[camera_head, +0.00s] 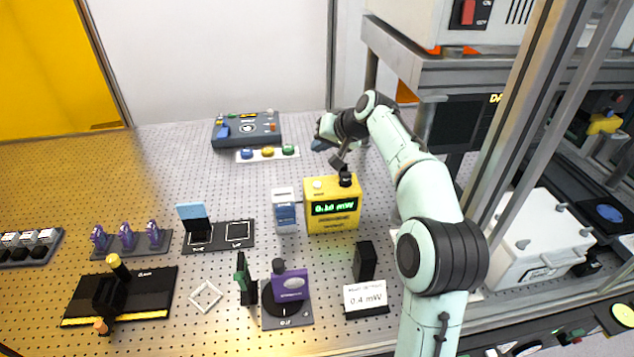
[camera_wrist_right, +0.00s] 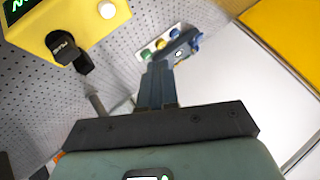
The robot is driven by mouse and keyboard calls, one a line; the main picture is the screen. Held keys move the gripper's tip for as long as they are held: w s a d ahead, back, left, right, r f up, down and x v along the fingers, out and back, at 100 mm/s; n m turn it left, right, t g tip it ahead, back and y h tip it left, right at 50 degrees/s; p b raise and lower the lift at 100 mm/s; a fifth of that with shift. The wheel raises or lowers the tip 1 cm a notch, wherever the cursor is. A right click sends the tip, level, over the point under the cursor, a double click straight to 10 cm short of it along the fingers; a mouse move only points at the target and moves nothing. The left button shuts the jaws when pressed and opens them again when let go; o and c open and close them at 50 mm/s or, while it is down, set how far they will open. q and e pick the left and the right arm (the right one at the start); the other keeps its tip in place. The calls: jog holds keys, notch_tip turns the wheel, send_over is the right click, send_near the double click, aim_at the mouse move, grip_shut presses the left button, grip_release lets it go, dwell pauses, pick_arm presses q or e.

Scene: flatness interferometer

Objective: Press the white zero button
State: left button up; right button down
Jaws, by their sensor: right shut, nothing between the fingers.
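The yellow power meter (camera_head: 333,222) stands upright on the perforated table and its green display reads about 0.10 mW. The white button (camera_head: 318,185) is on its top, left of a black knob (camera_head: 345,178). In the right wrist view, the white button (camera_wrist_right: 107,10) shows on the meter at the top left. My right gripper (camera_head: 318,145) is shut and empty, behind and above the meter, apart from the button. Its closed fingers (camera_wrist_right: 158,75) point away from the meter in the wrist view. My left gripper is not in view.
A grey control box (camera_head: 246,128) and a white strip with blue, yellow and green buttons (camera_head: 267,153) lie behind. A white-and-blue block (camera_head: 285,212) stands left of the meter. A metal frame post (camera_head: 527,110) rises at right.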

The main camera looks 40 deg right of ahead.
send_over(320, 185)
notch_tip(320, 185, down, 6)
jog(key=shift+r, duration=0.25)
notch_tip(320, 185, down, 2)
jog(key=shift+f+b, duration=0.25)
jog(key=shift+b, duration=0.15)
jog(key=shift+w+f, duration=0.1)
jog(key=shift+f, duration=0.2)
jog(key=shift+s+f+b, duration=0.1)
jog(key=shift+s+b, duration=0.2)
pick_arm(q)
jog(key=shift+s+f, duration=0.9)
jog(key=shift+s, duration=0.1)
pick_arm(e)
jog(key=shift+w, duration=0.3)
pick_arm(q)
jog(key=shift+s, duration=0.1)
pick_arm(e)
jog(key=shift+s, duration=0.15)
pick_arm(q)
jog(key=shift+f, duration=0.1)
pick_arm(e)
jog(key=shift+f, duration=0.15)
